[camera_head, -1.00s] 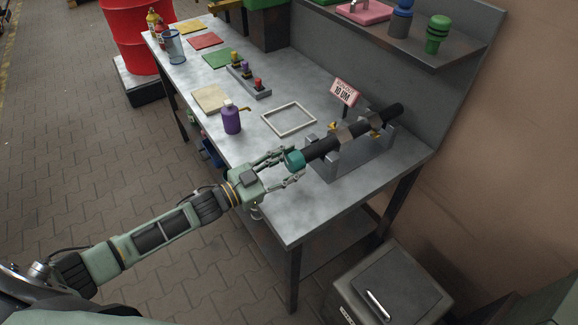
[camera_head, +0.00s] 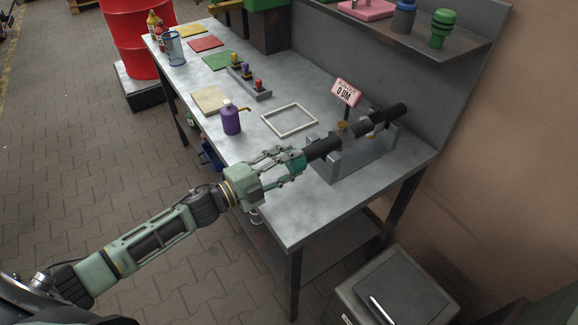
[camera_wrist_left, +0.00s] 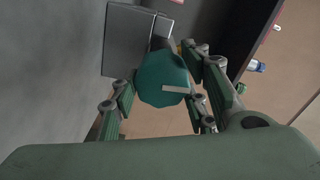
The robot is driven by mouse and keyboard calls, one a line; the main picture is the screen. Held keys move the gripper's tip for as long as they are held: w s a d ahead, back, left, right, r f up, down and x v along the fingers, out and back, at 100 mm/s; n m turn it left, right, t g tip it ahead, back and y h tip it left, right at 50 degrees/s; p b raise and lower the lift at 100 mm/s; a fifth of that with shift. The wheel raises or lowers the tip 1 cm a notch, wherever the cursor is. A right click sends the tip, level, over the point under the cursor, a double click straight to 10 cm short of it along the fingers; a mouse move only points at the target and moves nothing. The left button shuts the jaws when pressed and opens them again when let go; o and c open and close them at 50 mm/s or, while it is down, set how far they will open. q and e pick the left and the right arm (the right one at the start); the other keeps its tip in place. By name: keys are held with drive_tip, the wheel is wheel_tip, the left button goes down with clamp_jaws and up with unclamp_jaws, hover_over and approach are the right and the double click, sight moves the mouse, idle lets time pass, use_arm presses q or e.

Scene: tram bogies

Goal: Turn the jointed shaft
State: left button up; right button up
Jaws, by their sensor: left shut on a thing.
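The jointed shaft (camera_head: 322,149) is black with a teal end, and lies in a grey cradle (camera_head: 352,163) at the near right end of the workbench. Brassy parts (camera_head: 344,128) show along it. My left gripper (camera_head: 291,161) is shut on the teal end of the shaft. In the left wrist view the teal end (camera_wrist_left: 160,82) sits between the fingers, with a pale line on its face. A small sign (camera_head: 346,91) with red and dark lettering stands behind the cradle. My right gripper is not in view.
A pale square frame (camera_head: 273,126), a purple bottle (camera_head: 231,121) and a grey block with coloured knobs (camera_head: 249,83) are on the workbench (camera_head: 243,156). A shelf (camera_head: 455,58) is above the back right. A grey bin (camera_head: 392,290) stands below at the right.

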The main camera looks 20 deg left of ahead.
use_arm(q)
drive_tip(key=shift+s+f+m, duration=0.15)
drive_tip(key=shift+f+m, duration=0.15)
drive_tip(key=shift+m, duration=0.3)
drive_tip(key=o, duration=0.9)
drive_tip(key=shift+o, duration=1.1)
drive_tip(key=shift+r, duration=0.1)
drive_tip(key=shift+r, duration=0.1)
drive_tip(key=v, duration=1.2)
